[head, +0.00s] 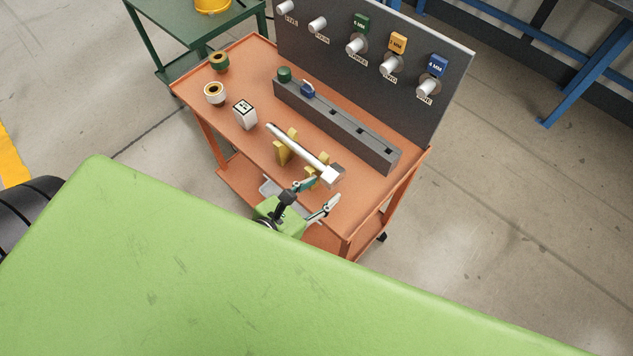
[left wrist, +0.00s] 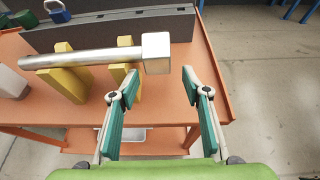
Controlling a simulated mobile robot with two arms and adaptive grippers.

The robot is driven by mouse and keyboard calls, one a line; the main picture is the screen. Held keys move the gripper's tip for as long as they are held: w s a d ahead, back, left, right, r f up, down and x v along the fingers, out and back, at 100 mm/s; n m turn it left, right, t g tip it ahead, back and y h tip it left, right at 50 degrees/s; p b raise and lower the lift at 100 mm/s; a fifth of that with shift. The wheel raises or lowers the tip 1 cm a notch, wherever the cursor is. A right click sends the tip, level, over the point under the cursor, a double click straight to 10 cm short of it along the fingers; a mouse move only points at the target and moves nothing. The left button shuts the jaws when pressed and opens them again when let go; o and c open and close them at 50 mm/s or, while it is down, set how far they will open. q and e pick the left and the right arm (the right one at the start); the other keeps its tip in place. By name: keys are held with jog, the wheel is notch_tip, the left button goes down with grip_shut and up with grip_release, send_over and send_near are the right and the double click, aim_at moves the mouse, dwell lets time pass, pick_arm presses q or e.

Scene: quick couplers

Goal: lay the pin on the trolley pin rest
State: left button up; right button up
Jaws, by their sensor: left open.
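The pin (head: 297,147) is a silver rod with a square head. It lies across the two yellow uprights of the pin rest (head: 281,154) on the orange trolley, its head overhanging the near right upright. In the left wrist view the pin (left wrist: 90,58) runs sideways over the yellow uprights (left wrist: 67,82), head at the right. My left gripper (head: 319,192) is open and empty, on the near side of the pin's head. In the left wrist view its fingers (left wrist: 160,74) are spread below the head, with nothing between them. My right gripper is not in view.
The orange trolley (head: 215,125) also holds a dark grey slotted block (head: 340,133), a white block (head: 245,115) and two ring-shaped parts (head: 215,93). A dark panel (head: 430,60) with labelled pegs stands along the back. A green table (head: 185,35) is behind left.

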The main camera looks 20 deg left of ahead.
pick_arm(q)
jog(key=v, duration=1.2)
jog(key=shift+r, duration=0.25)
jog(key=shift+w, duration=0.1)
